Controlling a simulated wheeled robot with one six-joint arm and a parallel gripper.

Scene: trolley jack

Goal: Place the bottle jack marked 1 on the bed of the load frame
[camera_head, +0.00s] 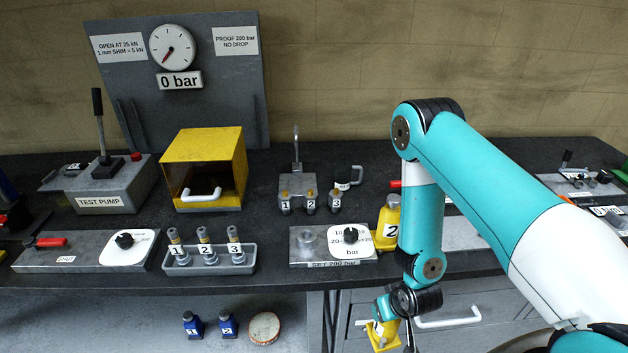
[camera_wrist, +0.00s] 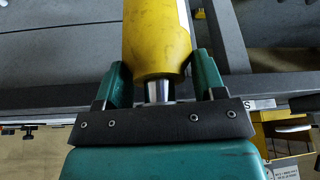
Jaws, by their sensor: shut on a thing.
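My gripper (camera_head: 384,322) is low in front of the bench's front edge, at the open drawer area. In the wrist view its two teal fingers (camera_wrist: 157,80) are shut on a yellow cylindrical body (camera_wrist: 157,40), which looks like a bottle jack. It also shows below the gripper in the head view (camera_head: 384,338); its number is not legible. Another yellow bottle jack, marked 2 (camera_head: 388,222), stands on the bench, partly behind my arm.
A test pump (camera_head: 105,185) stands left of the yellow box. A tray of numbered fittings (camera_head: 208,262) and a block with a dial (camera_head: 333,246) line the bench front. Blue bottles (camera_head: 194,325) are below. A dark bench strip lies free before the yellow box.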

